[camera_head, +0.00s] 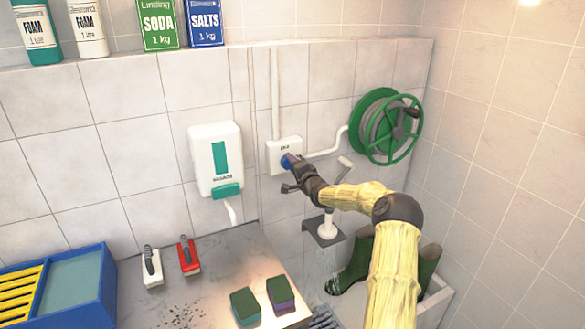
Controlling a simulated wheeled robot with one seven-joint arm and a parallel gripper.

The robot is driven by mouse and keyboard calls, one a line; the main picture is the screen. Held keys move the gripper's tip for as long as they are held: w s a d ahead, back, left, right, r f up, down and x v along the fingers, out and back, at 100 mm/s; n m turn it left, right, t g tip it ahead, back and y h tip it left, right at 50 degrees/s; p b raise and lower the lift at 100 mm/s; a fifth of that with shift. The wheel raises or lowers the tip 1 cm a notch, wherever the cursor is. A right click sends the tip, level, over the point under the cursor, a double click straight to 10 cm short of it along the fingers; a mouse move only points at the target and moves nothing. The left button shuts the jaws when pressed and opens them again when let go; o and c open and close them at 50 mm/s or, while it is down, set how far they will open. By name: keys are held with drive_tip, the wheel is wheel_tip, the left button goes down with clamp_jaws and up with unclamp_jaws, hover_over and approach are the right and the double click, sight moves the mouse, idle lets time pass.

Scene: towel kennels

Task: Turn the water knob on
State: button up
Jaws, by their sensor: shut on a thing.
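The water knob (287,160) is a small blue knob on the white wall box (277,147). My gripper (292,166) reaches in from the right and is shut on the knob. The fingers hide part of the knob, so its turned angle is hard to read. A white pipe runs up from the box, and another runs right to the green hose reel (387,126). A white nozzle (327,226) sits on a dark bracket below my arm. Faint pale streaks like water show below the bracket.
A white dispenser (215,158) hangs left of the box. A grey counter (205,290) below holds brushes and two sponges (263,300). A blue crate (82,285) stands at left. Green boots (354,270) stand in a basin at lower right. Bottles and boxes line the upper ledge.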

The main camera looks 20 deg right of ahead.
drive_tip(key=shift+d+f+m+b, duration=0.1)
drive_tip(key=shift+m+b, duration=0.5)
drive_tip(key=shift+m, duration=1.1)
drive_tip(key=o, duration=1)
drive_tip(key=shift+c, duration=0.2)
drive_tip(key=shift+s, duration=0.15)
drive_tip(key=s+b, duration=0.4)
drive_tip(key=s, duration=1.3)
drive_tip(key=shift+d, duration=0.25)
